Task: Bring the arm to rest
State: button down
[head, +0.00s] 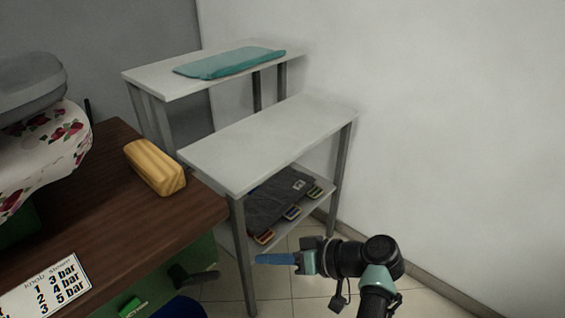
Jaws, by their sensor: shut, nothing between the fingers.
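My gripper (260,259) is in the lower middle of the head view, at the end of my arm. Its blue fingers point left and are shut with nothing between them. It appears in front of the lower part of a grey-legged shelf unit (270,140). The arm comes in from the bottom edge, right of centre. I cannot tell the exact gap between the gripper and the shelf legs.
The shelf unit's lower shelf holds dark folded cloth (275,203) and several small coloured items. A table behind holds a teal cloth (230,63). A wooden counter (110,215) at left bears a yellow block (155,166). The white wall (450,120) bounds the right.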

jog(key=w+d+r+m+t+h, duration=0.1)
jog(key=w+d+r+t+h, duration=0.2)
jog(key=r, duration=0.5)
jog(key=w+r+m+t+h, duration=0.15)
jog(key=r+t, duration=0.25)
jog(key=r, duration=0.4)
jog(key=w+d+r+m+t+h, duration=0.1)
jog(key=w+d+r+t+h, duration=0.2)
jog(key=r, duration=0.5)
jog(key=s+r+m+t+h, duration=0.1)
jog(key=s+r+t, duration=0.3)
jog(key=r, duration=0.5)
jog(key=s+r+t+h, duration=0.1)
jog(key=s+r+t, duration=0.25)
jog(key=r, duration=0.45)
jog(key=s+r+m+t+h, duration=0.25)
jog(key=s+r+t, duration=0.35)
jog(key=s+r, duration=0.75)
notch_tip(320, 180, up, 30)
jog(key=p, duration=3)
jog(key=shift+s+a, duration=0.3)
